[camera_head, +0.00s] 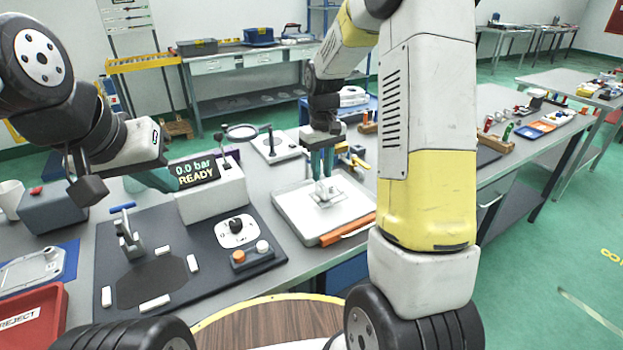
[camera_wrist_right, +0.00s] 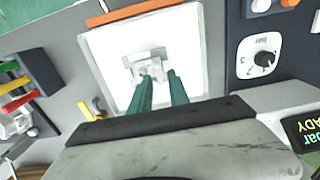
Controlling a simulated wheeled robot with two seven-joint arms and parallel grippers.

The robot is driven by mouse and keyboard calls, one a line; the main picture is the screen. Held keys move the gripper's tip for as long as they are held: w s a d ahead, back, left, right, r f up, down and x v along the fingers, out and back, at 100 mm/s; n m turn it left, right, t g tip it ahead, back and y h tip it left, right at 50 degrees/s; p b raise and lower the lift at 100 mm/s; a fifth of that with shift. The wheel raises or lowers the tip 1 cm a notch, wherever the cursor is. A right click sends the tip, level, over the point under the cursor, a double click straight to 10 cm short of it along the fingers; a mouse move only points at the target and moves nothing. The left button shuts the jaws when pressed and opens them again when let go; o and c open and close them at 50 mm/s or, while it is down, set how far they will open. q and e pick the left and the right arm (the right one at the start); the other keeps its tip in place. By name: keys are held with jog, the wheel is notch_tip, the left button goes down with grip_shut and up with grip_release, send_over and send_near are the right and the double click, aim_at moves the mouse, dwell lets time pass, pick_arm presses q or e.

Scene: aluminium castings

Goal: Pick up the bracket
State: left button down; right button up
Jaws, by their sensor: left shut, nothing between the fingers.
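The bracket (camera_head: 325,193) is a small pale metal casting lying on a white square tray (camera_head: 291,215). In the right wrist view the bracket (camera_wrist_right: 148,64) sits near the middle of the tray (camera_wrist_right: 115,60). My right gripper (camera_head: 322,176) points down just above the bracket. In the wrist view its two teal fingers (camera_wrist_right: 159,76) are apart, with tips at the bracket's near edge; whether they touch it is unclear. My left gripper (camera_head: 158,180) is shut and empty, beside the READY display, away from the bracket.
An orange bar (camera_head: 347,229) lies along the tray's front edge. To the left, a dark mat (camera_head: 187,235) carries a clamp, a knob and buttons. A magnifier (camera_head: 242,132) stands behind. A red REJECT bin (camera_head: 35,310) is at the lower left.

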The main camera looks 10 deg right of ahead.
aim_at(322, 184)
notch_tip(322, 184, down, 6)
jog(key=shift+w+r, duration=0.1)
jog(key=shift+w, duration=0.05)
grip_shut()
